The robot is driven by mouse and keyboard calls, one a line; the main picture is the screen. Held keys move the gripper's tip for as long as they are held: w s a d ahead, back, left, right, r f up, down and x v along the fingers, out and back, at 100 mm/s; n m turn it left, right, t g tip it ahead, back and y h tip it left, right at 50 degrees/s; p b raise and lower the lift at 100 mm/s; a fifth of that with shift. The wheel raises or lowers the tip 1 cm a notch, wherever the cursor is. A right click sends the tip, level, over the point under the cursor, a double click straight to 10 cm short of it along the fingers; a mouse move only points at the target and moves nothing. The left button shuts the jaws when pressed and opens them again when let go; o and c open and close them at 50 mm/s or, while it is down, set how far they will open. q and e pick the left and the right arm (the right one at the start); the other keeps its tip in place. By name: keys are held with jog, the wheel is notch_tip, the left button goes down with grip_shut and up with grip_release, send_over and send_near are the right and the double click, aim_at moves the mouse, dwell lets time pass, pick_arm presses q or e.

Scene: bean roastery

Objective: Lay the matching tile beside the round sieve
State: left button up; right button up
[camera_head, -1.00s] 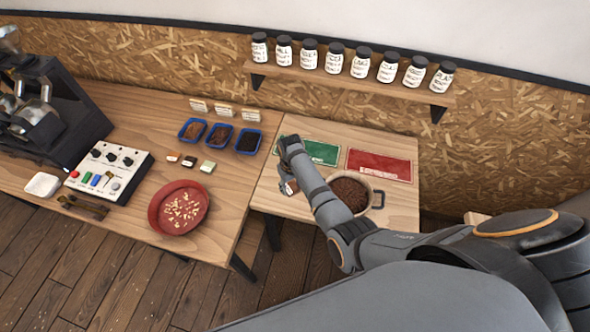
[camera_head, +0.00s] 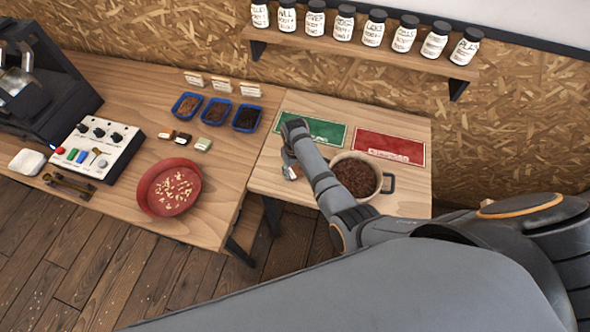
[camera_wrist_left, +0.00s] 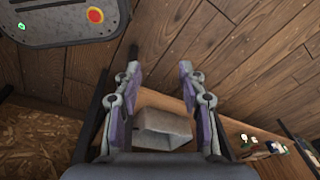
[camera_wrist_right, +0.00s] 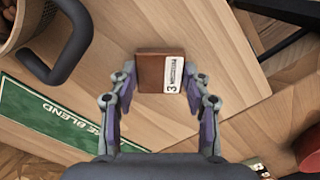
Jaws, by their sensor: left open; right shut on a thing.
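My right gripper (camera_wrist_right: 160,98) is shut on a brown tile (camera_wrist_right: 150,72) with a white label reading 3. In the head view the tile (camera_head: 294,172) shows at the front left of the right-hand table; whether it touches the wood I cannot tell. Three small tiles (camera_head: 183,138) lie on the left table: reddish, dark and greenish. A red round pan (camera_head: 146,190) with pale flakes stands there. A round pale-rimmed vessel (camera_head: 372,159) of brown beans stands right of my right gripper. Which one is the sieve I cannot tell. My left gripper (camera_wrist_left: 160,78) is open and empty.
Green (camera_head: 325,131) and red (camera_head: 390,147) mats lie behind the vessel. Three blue trays (camera_head: 247,117) of grounds stand on the left table, near a control box (camera_head: 105,147). A gap separates the tables at the front.

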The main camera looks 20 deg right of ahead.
aim_at(295, 171)
jog(key=o, duration=1.1)
jog(key=shift+f, duration=0.25)
jog(key=shift+o, duration=0.9)
jog(key=shift+r, duration=0.2)
notch_tip(295, 171, up, 8)
jog(key=p, duration=0.8)
pick_arm(q)
notch_tip(295, 171, up, 8)
jog(key=s, duration=0.2)
jog(key=shift+s+a, duration=0.15)
jog(key=shift+s, duration=0.15)
pick_arm(e)
jog(key=shift+w+r, duration=0.1)
jog(key=shift+r, duration=1.95)
pick_arm(q)
jog(key=shift+f, duration=0.1)
